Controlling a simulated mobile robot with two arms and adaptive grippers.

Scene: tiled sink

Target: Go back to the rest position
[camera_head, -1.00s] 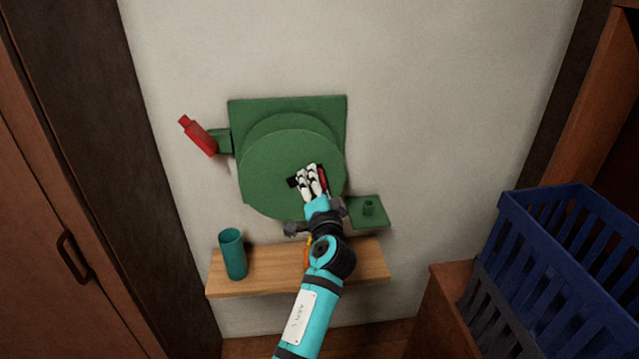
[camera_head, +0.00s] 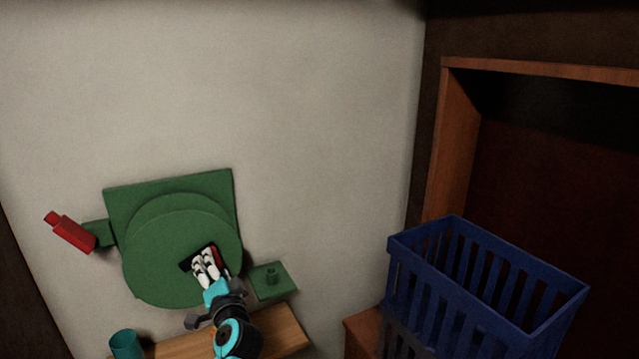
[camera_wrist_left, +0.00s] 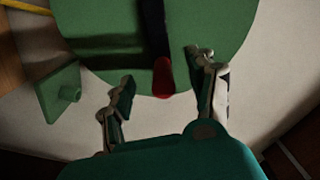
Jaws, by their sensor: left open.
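My left gripper (camera_head: 207,268) is in front of the lower right part of a round green disc (camera_head: 165,250) on the wall. In the left wrist view its two fingers (camera_wrist_left: 164,88) are spread apart. Between and beyond them is a dark bar with a rounded red end (camera_wrist_left: 163,76), at the green disc (camera_wrist_left: 215,25). The fingers appear clear of the bar on both sides, with nothing held. In the head view the gripper partly hides the bar and a dark slot. My right gripper is not in view.
A red block (camera_head: 72,232) sticks out left of the disc. A small green ledge (camera_head: 272,282) is at its right. Below are a wooden shelf (camera_head: 280,335) and a teal cup (camera_head: 126,345). A blue slatted basket (camera_head: 470,290) stands at right.

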